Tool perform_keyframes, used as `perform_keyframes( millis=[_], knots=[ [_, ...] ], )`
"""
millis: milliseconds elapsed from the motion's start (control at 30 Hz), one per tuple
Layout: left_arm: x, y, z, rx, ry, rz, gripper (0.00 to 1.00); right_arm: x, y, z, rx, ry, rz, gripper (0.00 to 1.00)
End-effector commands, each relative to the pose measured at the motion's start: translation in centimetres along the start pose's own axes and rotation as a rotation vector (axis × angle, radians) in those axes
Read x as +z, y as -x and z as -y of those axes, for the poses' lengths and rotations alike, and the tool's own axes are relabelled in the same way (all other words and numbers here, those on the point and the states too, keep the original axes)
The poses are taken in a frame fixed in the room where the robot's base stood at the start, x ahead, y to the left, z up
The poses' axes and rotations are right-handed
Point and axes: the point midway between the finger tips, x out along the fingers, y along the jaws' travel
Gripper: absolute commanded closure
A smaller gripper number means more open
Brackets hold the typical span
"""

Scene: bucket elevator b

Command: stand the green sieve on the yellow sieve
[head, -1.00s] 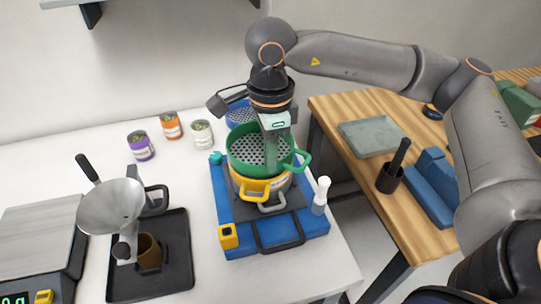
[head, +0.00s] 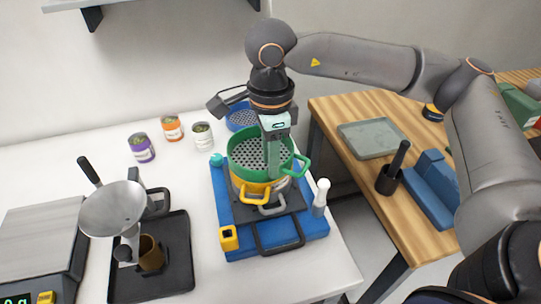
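The green sieve (head: 243,151), with a perforated bottom and a handle at its right, sits upright directly above the yellow sieve (head: 251,190). Their rims look level and lined up, though a small gap between them could not be made out. The yellow sieve's handle points to the front, and it stands on a blue-based stand. My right gripper (head: 273,172) points straight down, with its pale fingers over the inside of the green sieve near its front right wall. Whether the fingers hold that wall is not clear. My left gripper is not in view.
The blue base (head: 290,238) carries a white-capped bottle (head: 320,195) at its right. A blue sieve (head: 241,118) stands behind. Several small cans (head: 142,148) stand back left. A funnel (head: 112,208) stands over a black tray (head: 180,275). A wooden table (head: 400,215) is at the right.

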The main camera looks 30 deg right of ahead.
Motion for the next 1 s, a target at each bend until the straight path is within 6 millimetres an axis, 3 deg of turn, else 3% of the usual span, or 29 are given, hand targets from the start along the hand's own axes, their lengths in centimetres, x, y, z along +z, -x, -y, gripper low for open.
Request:
perform_keyframes(
  millis=[300, 500, 700, 1000],
  knots=[
    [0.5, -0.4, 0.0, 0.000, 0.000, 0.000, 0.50, 0.1, 7.4, 0.1, -0.005, 0.002, 0.004, 0.66],
    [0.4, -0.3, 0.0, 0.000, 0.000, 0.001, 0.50, 0.1, 11.0, 0.0, -0.004, 0.001, 0.001, 0.66],
    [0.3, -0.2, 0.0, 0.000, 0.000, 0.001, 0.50, 0.0, 12.2, 0.0, -0.001, 0.001, 0.000, 0.66],
    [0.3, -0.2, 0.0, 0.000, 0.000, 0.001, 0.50, 0.0, 12.2, 0.0, 0.000, 0.002, 0.000, 0.66]
  ],
)
